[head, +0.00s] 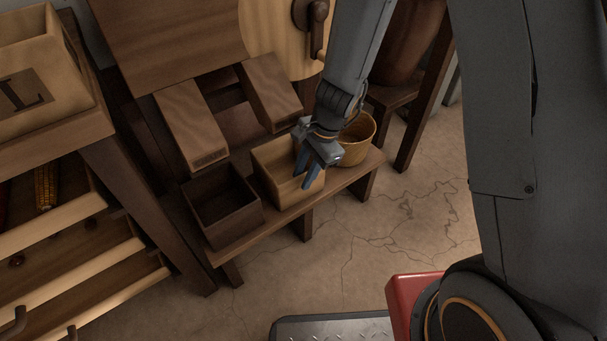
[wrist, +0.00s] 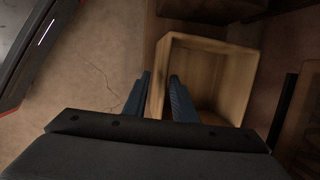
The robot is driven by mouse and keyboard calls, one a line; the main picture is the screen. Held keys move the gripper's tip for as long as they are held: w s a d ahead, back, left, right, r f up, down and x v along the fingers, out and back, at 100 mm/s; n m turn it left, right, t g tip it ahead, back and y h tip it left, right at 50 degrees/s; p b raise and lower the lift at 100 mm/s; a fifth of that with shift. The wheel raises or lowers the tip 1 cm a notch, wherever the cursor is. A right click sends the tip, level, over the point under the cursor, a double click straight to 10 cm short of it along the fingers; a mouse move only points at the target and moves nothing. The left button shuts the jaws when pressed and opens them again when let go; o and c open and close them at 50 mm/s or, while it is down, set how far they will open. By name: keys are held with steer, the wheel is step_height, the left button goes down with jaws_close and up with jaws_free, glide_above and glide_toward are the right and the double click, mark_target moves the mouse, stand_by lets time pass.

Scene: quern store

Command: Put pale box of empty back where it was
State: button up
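The pale wooden box (head: 272,164) is open-topped and stands on the low bench, between a dark open box (head: 222,236) and a round tan tub. Its inside looks empty, though my gripper covers part of it. Firm contact with the wall is not clear.
The bench (head: 285,213) also holds the round tub (head: 359,139) close to my gripper's right. Two sloping wooden chutes (head: 191,126) are behind the boxes.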

steer(key=p+v, duration=0.4)
steer(key=v, duration=0.4)
steer(key=s+a+r+n+h, duration=0.1)
steer(key=s+a+r+n, duration=0.2)
steer(key=s+r+n, duration=0.5)
steer(key=s+a+r+n+h, duration=0.1)
steer(key=s+a+r+n, duration=0.2)
steer(key=s+r+n, duration=0.5)
steer(key=s+n, duration=0.2)
steer(key=s, duration=0.4)
steer(key=shift+s+r, duration=0.2)
steer(key=shift+r, duration=0.15)
steer(key=shift+a, duration=0.1)
steer(key=d+r+m+p, duration=0.3)
steer(key=d+r+p, duration=0.7)
steer(key=r+p, duration=0.3)
steer(key=d+r+m+h+p, duration=0.1)
steer(key=d+r+m+p, duration=0.2)
steer(key=d+r+p, duration=0.8)
step_height(320, 180, up, 3)
steer(key=p, duration=0.6)
steer(key=shift+s, duration=0.15)
